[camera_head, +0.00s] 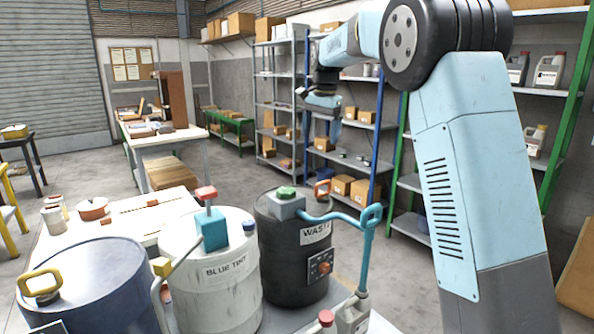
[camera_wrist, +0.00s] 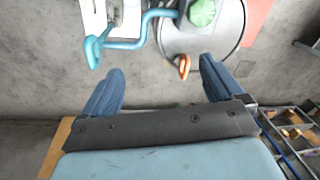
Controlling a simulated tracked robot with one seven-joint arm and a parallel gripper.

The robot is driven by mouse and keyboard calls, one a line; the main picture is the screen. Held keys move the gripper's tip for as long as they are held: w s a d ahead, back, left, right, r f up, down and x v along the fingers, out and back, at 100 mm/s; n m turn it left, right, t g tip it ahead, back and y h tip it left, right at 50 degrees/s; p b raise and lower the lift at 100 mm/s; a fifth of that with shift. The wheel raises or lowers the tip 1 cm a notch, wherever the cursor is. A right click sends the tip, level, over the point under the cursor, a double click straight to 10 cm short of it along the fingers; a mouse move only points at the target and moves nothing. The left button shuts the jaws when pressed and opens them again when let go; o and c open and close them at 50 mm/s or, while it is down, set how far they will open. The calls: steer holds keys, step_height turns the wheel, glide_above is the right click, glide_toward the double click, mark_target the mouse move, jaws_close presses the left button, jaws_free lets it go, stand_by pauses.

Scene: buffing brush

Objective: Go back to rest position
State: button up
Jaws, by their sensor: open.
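My arm rises on the right of the head view and reaches back toward the shelves. My gripper (camera_head: 320,106) hangs in the air above and beyond the black waste drum (camera_head: 285,245). In the wrist view my gripper (camera_wrist: 161,66) shows two blue fingers spread wide apart with nothing between them. Beyond the fingers the wrist view shows the teal pipe handle (camera_wrist: 124,44), the green knob (camera_wrist: 202,12) and an orange handle (camera_wrist: 184,67), all apart from the fingers. No buffing brush can be made out.
A white blue-tint drum (camera_head: 225,285) and a dark blue drum (camera_head: 95,295) stand left of the waste drum. A jug (camera_head: 352,315) stands at the front. Metal shelves (camera_head: 278,90) with boxes line the back. A white workbench (camera_head: 165,137) stands behind. Open floor lies between.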

steer(key=s+d+r+n+t, duration=0.1)
steer(key=s+d+r+n, duration=0.1)
steer(key=s+d, duration=0.6)
steer(key=s+d+r+n+t, duration=0.15)
steer(key=s+d, duration=0.25)
steer(key=s, duration=0.9)
steer(key=s+d+f+n, duration=0.1)
steer(key=s+f, duration=0.2)
steer(key=s, duration=0.4)
steer(key=s+d+f+n+t, duration=0.1)
steer(key=s+d+f, duration=0.1)
steer(key=s, duration=0.5)
steer(key=s+d+f+n+t, duration=0.1)
steer(key=s+f+n, duration=0.1)
steer(key=s+f, duration=0.3)
steer(key=s, duration=0.3)
steer(key=shift+d+h, duration=0.4)
